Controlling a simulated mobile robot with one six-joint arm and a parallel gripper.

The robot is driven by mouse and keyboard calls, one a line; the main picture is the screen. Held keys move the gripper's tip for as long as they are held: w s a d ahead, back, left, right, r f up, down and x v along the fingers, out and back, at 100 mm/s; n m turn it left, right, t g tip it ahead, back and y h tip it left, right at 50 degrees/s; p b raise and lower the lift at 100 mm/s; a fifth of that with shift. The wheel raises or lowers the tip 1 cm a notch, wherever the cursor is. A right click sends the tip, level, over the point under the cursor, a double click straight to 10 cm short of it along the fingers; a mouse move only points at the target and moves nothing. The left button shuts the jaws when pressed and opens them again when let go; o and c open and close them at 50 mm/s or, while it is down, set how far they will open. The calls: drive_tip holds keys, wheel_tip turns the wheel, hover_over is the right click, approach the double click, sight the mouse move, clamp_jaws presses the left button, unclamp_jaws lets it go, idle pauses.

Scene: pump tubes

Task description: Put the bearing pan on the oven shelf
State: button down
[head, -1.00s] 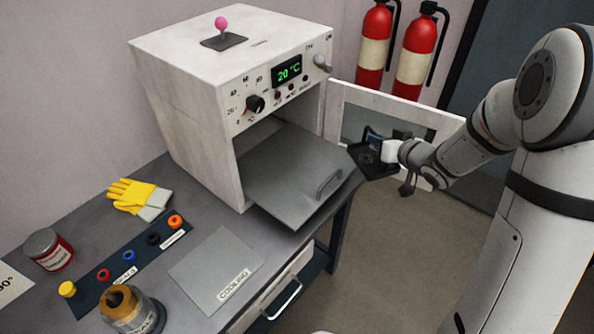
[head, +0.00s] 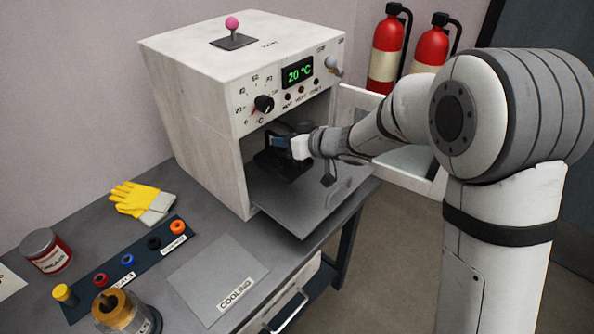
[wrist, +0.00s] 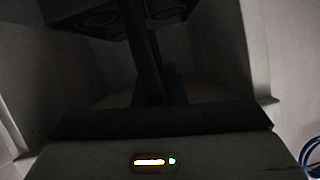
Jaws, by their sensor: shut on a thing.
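The bearing pan (head: 284,166) is a small black pan, tilted or level I cannot tell. My gripper (head: 279,143) is shut on it and holds it in the oven's open mouth, over the inner part of the grey shelf (head: 305,212). The shelf sticks out of the white oven (head: 195,125). Whether the pan touches the shelf is not clear. In the dark wrist view, the pan's underside or top with round shapes (wrist: 98,17) shows at the upper edge, with a dark finger beside it.
The oven door (head: 385,165) stands open at the right, behind my arm. Yellow gloves (head: 140,198), a tube rack (head: 125,262), a grey cooling plate (head: 215,275) and jars lie on the bench at left. Two fire extinguishers (head: 388,50) stand behind.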

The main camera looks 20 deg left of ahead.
sight(285, 164)
drive_tip(key=shift+f+b, duration=0.55)
drive_tip(key=shift+f, duration=3.05)
drive_tip(key=shift+f, duration=0.1)
drive_tip(key=c, duration=1.5)
unclamp_jaws()
drive_tip(key=p+v, duration=0.1)
drive_tip(key=v, duration=1.1)
drive_tip(key=shift+d, duration=0.1)
